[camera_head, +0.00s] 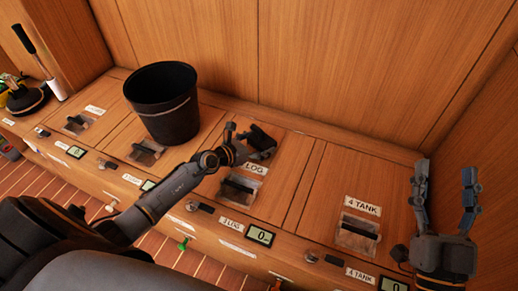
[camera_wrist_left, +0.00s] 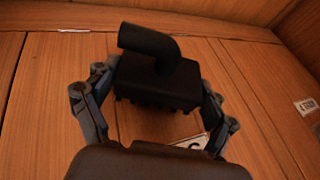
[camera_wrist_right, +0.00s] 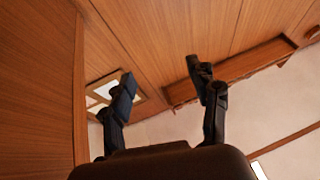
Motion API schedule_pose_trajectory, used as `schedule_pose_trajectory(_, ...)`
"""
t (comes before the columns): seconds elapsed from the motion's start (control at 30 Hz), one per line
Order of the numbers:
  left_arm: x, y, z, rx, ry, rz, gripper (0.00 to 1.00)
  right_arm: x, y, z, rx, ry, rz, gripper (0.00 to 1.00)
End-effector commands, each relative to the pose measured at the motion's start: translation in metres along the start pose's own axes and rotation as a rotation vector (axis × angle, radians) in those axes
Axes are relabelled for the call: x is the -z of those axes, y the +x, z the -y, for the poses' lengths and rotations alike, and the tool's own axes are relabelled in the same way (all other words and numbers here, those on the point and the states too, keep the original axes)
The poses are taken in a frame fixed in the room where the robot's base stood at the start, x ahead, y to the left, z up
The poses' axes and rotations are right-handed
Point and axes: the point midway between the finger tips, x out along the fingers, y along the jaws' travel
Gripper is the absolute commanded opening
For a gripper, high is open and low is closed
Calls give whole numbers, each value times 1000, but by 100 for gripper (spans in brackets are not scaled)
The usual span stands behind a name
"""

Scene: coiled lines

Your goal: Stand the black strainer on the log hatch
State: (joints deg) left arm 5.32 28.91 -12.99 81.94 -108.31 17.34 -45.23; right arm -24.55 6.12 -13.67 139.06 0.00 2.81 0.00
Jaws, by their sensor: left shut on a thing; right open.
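The black strainer (camera_wrist_left: 158,80) is a box-shaped piece with a bent pipe on top. My left gripper (camera_wrist_left: 155,100) is shut on it, one finger on each side. In the head view the strainer (camera_head: 262,137) is at the log hatch (camera_head: 285,165), partly hidden by my left gripper (camera_head: 250,150). It looks upright in the left wrist view, close over the wood; I cannot tell if it touches. The LOG label (camera_head: 254,167) lies just in front. My right gripper (camera_head: 445,190) is open and empty at the right; its fingers also show in the right wrist view (camera_wrist_right: 162,90).
A black bucket (camera_head: 165,110) stands on the hatch left of the strainer. The 4 TANK hatch (camera_head: 345,185) to the right is clear apart from its label and latch. Wooden walls rise behind and at the right. A black coiled item (camera_head: 27,98) sits far left.

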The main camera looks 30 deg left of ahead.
Motion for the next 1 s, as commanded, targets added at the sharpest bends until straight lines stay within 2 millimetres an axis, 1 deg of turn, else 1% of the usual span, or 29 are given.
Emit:
schedule_pose_trajectory(0.03,6,3,0,-1,0,1,44,9,-2,2,4,4,-72,61)
schedule_pose_trajectory(0.1,10,4,0,-1,-1,1,44,26,-4,4,8,8,-170,61)
schedule_pose_trajectory(0.2,14,6,0,-1,-1,1,44,47,-9,6,12,13,-288,61)
schedule_pose_trajectory(0.3,17,6,0,-1,-2,2,44,61,-14,7,15,17,-364,61)
schedule_pose_trajectory(0.43,17,7,0,-1,-2,2,44,68,-17,8,16,19,-403,61)
schedule_pose_trajectory(0.7,17,7,0,-1,-1,2,44,69,-17,8,16,19,-407,61)
schedule_pose_trajectory(0.93,19,7,0,0,-1,2,44,74,-20,8,17,21,-443,61)
schedule_pose_trajectory(0.97,20,7,0,0,-1,1,88,75,-21,8,18,21,-446,61)
schedule_pose_trajectory(1.0,19,7,0,0,-1,1,96,76,-21,8,18,21,-446,61)
